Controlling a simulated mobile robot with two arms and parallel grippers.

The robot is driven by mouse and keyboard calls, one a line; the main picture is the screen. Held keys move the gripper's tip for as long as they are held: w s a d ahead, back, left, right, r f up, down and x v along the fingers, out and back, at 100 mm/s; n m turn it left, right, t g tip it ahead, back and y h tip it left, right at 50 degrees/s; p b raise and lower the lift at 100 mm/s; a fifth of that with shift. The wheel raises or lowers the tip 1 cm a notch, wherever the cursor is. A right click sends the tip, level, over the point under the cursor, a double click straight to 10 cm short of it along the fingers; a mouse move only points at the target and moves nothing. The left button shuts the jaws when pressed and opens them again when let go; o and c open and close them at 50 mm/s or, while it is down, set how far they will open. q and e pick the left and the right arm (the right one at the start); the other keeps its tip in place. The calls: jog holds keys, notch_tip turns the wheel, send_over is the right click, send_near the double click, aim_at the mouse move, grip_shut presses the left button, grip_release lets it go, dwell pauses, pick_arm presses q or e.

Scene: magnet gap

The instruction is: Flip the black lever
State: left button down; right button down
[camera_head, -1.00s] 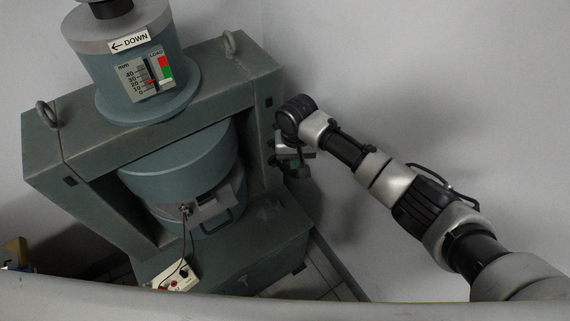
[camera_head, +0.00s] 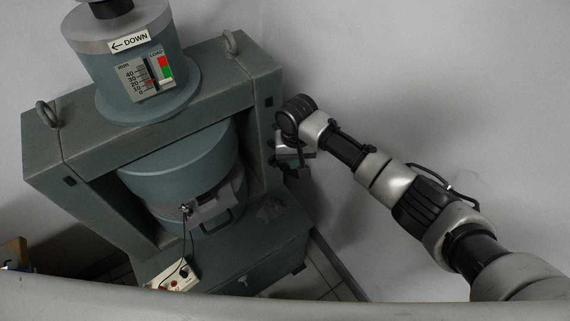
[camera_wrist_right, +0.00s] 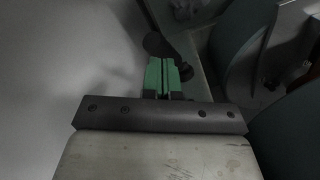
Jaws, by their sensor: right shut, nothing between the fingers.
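The right gripper shows in the head view (camera_head: 292,162), beside the right side of the grey-green magnet frame (camera_head: 262,130), partly hidden by my wrist. In the right wrist view its green fingers (camera_wrist_right: 163,78) are together with nothing between them. A dark rounded shape (camera_wrist_right: 154,44) lies just beyond the fingertips, and a small dark knob (camera_wrist_right: 186,71) is right of them. I cannot tell for sure which of these is the black lever, or whether the fingers touch it. The left gripper is not in view.
The magnet's round teal body (camera_head: 180,165) sits inside the frame, under a cylinder with a "DOWN" sign (camera_head: 129,41) and a gap scale (camera_head: 134,80). A small control box (camera_head: 172,281) with a cable stands in front. A plain wall (camera_head: 400,70) is behind my right arm.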

jog(key=shift+s+f+b, duration=0.1)
jog(key=shift+f+b, duration=0.65)
jog(key=shift+f, duration=0.75)
jog(key=shift+f+b, duration=0.3)
jog(key=shift+f, duration=0.4)
jog(key=shift+f+b, duration=1.3)
jog(key=shift+f, duration=1)
jog(key=r+p, duration=0.2)
jog(key=p, duration=0.1)
jog(key=s+r+p, duration=0.1)
jog(key=r+p, duration=0.2)
jog(key=p, duration=0.1)
jog(key=d+r+p, duration=0.1)
jog(key=r+p, duration=0.2)
jog(key=p, duration=0.1)
jog(key=shift+s+d+r, duration=0.1)
jog(key=shift+s+r, duration=0.1)
jog(key=shift+f, duration=0.1)
